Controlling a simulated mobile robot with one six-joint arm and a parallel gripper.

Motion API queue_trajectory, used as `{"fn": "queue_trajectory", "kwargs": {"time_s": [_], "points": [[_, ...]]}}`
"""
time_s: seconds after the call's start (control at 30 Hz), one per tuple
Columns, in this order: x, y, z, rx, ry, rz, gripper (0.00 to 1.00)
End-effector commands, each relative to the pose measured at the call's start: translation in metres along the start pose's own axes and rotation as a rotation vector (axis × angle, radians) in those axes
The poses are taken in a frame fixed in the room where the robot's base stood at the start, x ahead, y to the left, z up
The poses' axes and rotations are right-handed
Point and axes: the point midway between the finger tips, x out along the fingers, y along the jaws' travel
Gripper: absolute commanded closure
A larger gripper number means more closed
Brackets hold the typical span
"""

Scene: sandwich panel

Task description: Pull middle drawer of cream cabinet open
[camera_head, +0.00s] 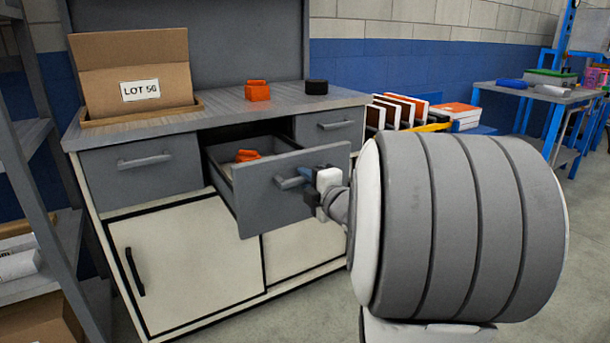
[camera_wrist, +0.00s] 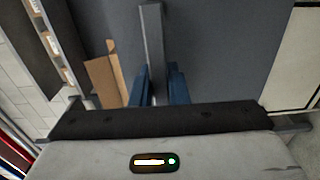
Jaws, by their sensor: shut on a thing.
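The cabinet has cream lower doors (camera_head: 185,262) and a row of grey drawers under a grey top. Its middle drawer (camera_head: 262,200) is pulled out in the head view, and an orange object (camera_head: 247,156) lies inside it. My gripper (camera_head: 308,176) is at the right part of that drawer's bar handle (camera_head: 290,183). In the wrist view the two blue fingers (camera_wrist: 158,85) are closed on either side of the grey handle bar (camera_wrist: 152,40), against the drawer front (camera_wrist: 225,50). The fingers hide part of the handle.
The left drawer (camera_head: 140,165) and right drawer (camera_head: 330,125) are shut. A cardboard box (camera_head: 135,75), an orange object (camera_head: 257,91) and a black round object (camera_head: 316,87) stand on the cabinet top. A grey shelf rack (camera_head: 25,170) stands close at left. Floor shows at lower right.

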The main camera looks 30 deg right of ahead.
Motion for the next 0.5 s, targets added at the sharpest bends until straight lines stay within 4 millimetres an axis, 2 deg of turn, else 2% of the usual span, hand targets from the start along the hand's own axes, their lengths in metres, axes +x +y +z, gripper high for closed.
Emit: {"fn": "queue_trajectory", "kwargs": {"time_s": [0.2, 0.5], "points": [[-0.015, -0.002, 0.0, 0.0, 0.004, -0.004, 1.0], [-0.018, -0.002, 0.003, -0.001, -0.002, -0.005, 1.0]]}}
